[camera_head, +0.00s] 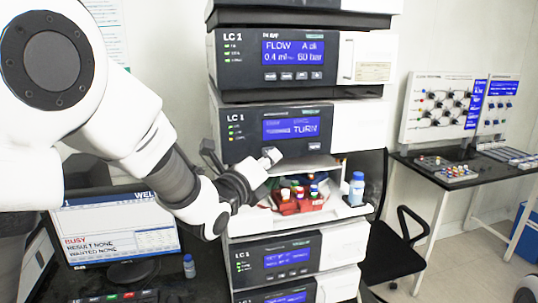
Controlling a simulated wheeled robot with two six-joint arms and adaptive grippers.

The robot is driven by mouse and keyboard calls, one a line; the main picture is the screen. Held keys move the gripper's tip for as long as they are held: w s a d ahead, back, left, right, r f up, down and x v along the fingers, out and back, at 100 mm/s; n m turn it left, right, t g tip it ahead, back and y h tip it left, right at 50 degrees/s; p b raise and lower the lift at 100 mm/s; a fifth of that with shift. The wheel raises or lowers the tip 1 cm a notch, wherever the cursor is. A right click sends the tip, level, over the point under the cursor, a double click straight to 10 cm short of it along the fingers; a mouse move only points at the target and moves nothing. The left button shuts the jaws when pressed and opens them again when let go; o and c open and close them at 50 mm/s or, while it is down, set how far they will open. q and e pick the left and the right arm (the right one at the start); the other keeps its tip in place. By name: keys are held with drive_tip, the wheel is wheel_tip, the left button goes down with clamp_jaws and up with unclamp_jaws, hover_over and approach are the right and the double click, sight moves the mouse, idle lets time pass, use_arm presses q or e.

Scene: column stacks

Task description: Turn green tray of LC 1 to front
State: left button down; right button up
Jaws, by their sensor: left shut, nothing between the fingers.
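The LC 1 stack (275,120) stands in the middle, with a lit module display (290,127) that reads TURN. Below that module is an open bay with a red tray (298,206) at its front, holding several vials with coloured caps. My left gripper (270,157) is shut and empty, in front of the lower edge of the TURN module, above and left of the red tray. My right gripper is not in view.
A white bottle with a blue cap (356,188) stands on the bay's shelf at the right. A monitor (118,230) showing BUSY is at the left. A black chair (393,235) and a side table (465,172) with panels and vial racks are at the right.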

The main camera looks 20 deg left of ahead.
use_arm(q)
drive_tip(key=shift+s+d, duration=0.1)
drive_tip(key=s+d, duration=0.1)
drive_tip(key=s+b, duration=0.1)
drive_tip(key=s+d, duration=0.1)
drive_tip(key=s, duration=0.1)
drive_tip(key=shift+d+b, duration=0.35)
idle(0.4)
idle(4.7)
